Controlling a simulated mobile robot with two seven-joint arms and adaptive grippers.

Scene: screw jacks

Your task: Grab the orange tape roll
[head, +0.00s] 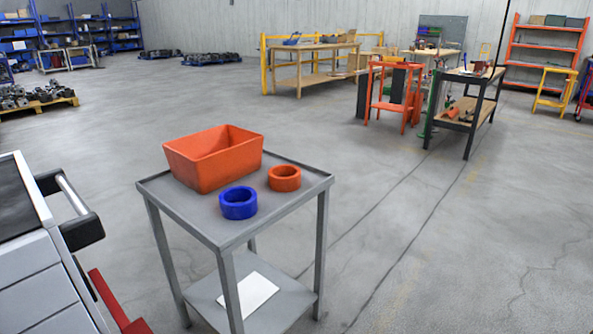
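The orange tape roll (284,178) lies flat on the top of a small grey metal table (305,190), near its right side. A blue tape roll (238,203) lies flat just left of it and nearer to me. An orange bin (213,157) with an open top stands on the same table, behind the blue roll and left of the orange roll. Neither of my grippers shows in the head view.
A grey drawer cabinet (45,270) with a handle stands at the left, near the table. A white sheet-like item (247,294) lies on the table's lower shelf. The floor right of the table is clear.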

